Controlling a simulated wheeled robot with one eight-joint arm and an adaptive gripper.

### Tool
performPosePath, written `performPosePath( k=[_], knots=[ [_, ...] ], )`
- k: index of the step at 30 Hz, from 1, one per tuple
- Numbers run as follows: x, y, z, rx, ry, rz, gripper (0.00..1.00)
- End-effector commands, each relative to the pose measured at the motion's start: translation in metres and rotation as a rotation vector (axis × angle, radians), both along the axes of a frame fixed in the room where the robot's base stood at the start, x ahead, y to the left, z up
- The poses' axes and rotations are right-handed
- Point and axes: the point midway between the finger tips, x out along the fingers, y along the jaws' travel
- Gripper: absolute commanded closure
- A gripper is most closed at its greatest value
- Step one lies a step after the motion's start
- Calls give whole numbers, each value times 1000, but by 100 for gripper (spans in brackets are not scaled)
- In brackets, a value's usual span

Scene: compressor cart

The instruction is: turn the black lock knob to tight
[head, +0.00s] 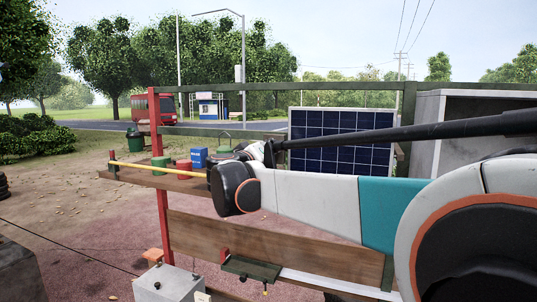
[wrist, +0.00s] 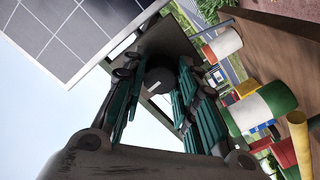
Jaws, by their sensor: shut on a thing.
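The black lock knob (wrist: 160,79) shows in the wrist view as a dark round cap with a small pale mark, in front of a dark grey post or bar. My gripper (wrist: 157,70) has its two teal-padded fingers on either side of the knob and is shut on it. The knob's turn position cannot be read from this mark. In the head view my arm covers the knob and my gripper's fingers.
A solar panel (head: 340,138) stands behind my arm, close by the gripper in the wrist view. A wooden shelf (head: 140,177) carries a yellow bar (head: 160,169), a blue can (head: 198,158) and other containers. A grey box (head: 170,284) sits low in front.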

Motion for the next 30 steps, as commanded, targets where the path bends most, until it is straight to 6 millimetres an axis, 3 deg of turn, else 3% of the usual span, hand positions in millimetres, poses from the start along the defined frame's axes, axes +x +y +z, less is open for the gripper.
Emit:
performPosePath(
  k=[9,24,25,27,30],
  knots=[
    [-1,0,-3,95,-31,-2,96],
    [-1,0,-3,108,-35,-2,96],
    [-1,0,-3,108,-35,-2,66],
    [0,0,-2,108,-35,-2,52],
    [0,0,-2,106,-35,-1,52]
  ],
)
